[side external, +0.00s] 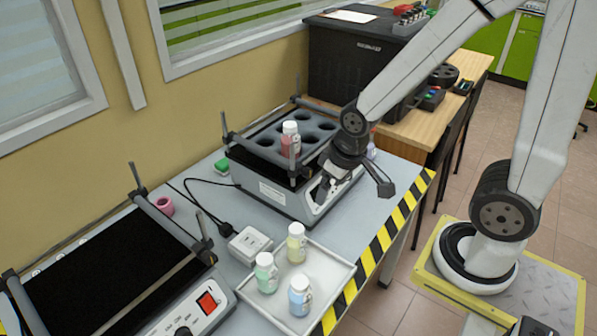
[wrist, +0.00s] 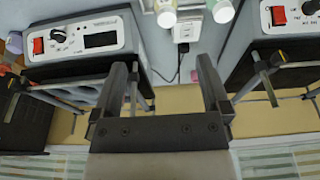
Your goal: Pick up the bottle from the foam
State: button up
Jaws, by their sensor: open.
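A bottle with a white cap and red contents (side external: 290,140) stands upright in the dark foam (side external: 262,141) on the far shaker, in the side view. The foam has several round holes, and the others I can see look empty. My gripper (side external: 354,188) is open and empty, to the right of the foam and near the shaker's front right corner, apart from the bottle. In the wrist view my gripper (wrist: 166,70) has its two fingers spread with nothing between them. I cannot make out the red bottle for certain in that view.
A white tray (side external: 334,270) holds a yellow, a green and a blue bottle. A white socket box (side external: 250,244) and cable lie behind it. Upright posts and bars (side external: 225,128) frame the foam. A second shaker (side external: 120,262) stands at left; a black machine (side external: 350,60) stands behind.

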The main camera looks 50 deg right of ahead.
jog(key=shift+r, duration=0.15)
jog(key=shift+w+v, duration=0.55)
jog(key=shift+v, duration=1.8)
jog(key=w+d+m+t+y, duration=0.8)
jog(key=w+d+m, duration=1.1)
jog(key=m, duration=0.9)
jog(key=shift+y, duration=0.3)
notch_tip(320, 180, down, 6)
jog(key=shift+d, duration=0.1)
jog(key=shift+x, duration=1.3)
